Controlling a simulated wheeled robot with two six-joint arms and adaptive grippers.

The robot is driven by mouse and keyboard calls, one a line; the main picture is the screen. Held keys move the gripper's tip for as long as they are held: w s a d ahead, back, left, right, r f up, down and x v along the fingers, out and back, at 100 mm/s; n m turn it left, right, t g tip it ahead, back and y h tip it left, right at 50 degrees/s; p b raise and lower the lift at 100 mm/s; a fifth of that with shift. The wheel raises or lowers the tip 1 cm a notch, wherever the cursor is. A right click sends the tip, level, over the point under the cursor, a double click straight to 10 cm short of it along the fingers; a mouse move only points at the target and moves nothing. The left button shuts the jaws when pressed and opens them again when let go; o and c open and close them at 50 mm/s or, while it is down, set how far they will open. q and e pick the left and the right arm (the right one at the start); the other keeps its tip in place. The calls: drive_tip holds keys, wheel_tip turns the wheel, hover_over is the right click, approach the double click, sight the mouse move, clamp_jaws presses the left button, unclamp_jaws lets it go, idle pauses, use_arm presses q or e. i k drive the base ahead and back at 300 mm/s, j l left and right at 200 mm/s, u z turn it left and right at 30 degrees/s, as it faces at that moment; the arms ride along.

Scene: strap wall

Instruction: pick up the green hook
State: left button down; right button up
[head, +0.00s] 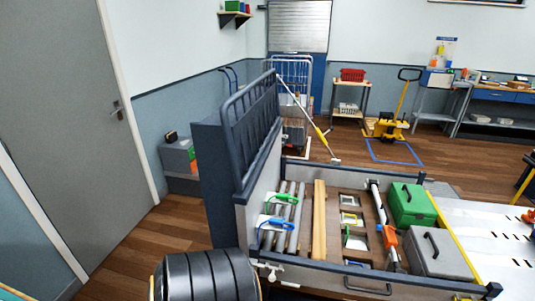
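The green hook (286,198) is a small bright green piece with a bent end. It lies at the left end of the low open bed, by the grey rollers, next to a pale plate. A similar blue piece (276,224) lies just in front of it, also by a pale plate. The exact contact of the green hook with the rollers is too small to tell. Neither of my grippers can be made out in the head view.
A tall dark rail (250,125) stands along the bed's left side. A dark ribbed drum (205,277) is at the front left. A wooden beam (319,220), a green case (411,204) and a grey case (438,254) are right of the rollers. Floor is free at left.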

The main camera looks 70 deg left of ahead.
sight(280, 196)
drive_tip(key=u, duration=1.95)
